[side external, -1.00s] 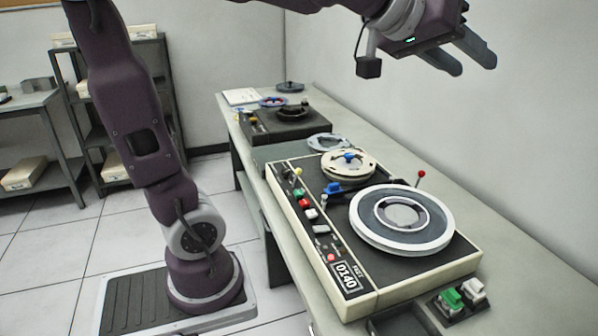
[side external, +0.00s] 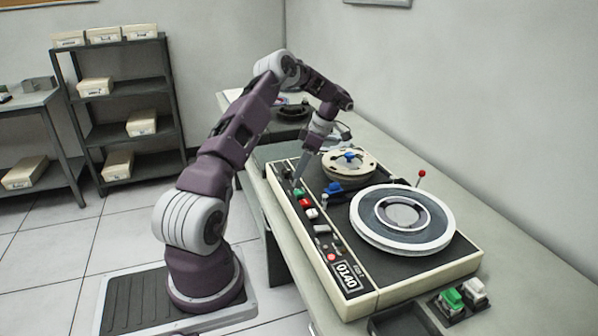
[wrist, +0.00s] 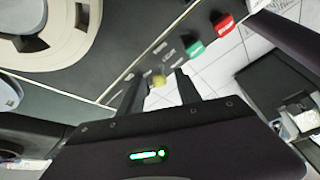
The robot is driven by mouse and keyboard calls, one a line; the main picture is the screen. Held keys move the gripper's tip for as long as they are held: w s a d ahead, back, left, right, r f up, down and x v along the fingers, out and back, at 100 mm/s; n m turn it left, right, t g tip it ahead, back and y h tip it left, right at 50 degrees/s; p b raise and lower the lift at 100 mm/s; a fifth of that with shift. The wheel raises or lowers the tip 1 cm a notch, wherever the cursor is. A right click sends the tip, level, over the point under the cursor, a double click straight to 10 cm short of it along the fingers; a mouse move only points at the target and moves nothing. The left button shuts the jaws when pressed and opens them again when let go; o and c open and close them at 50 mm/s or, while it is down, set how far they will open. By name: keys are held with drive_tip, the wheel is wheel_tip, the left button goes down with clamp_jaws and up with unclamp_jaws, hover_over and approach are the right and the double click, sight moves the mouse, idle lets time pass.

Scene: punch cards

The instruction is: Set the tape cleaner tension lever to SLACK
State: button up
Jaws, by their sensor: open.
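In the side view my gripper (side external: 299,178) points down at the panel's far left end and hides the yellow knob. Which way the lever leans is not clear.
Green (side external: 299,193) and red (side external: 306,203) buttons sit close by on the same panel. A blue knob (side external: 333,187), two reels and a red-knobbed lever (side external: 421,174) are on the machine. A second machine stands behind. The wall runs along the right.

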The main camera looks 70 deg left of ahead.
drive_tip(key=shift+x, duration=0.8)
clamp_jaws()
drive_tip(key=shift+s, duration=0.1)
drive_tip(key=t, duration=0.1)
drive_tip(key=s+t, duration=0.1)
drive_tip(key=t, duration=0.1)
drive_tip(key=shift+s+r, duration=0.2)
drive_tip(key=shift+s, duration=0.05)
drive_tip(key=shift+s+f+t, duration=0.1)
drive_tip(key=shift+s+t, duration=0.3)
drive_tip(key=shift+t, duration=0.5)
drive_tip(key=shift+s+t, duration=0.35)
drive_tip(key=shift+t, duration=0.55)
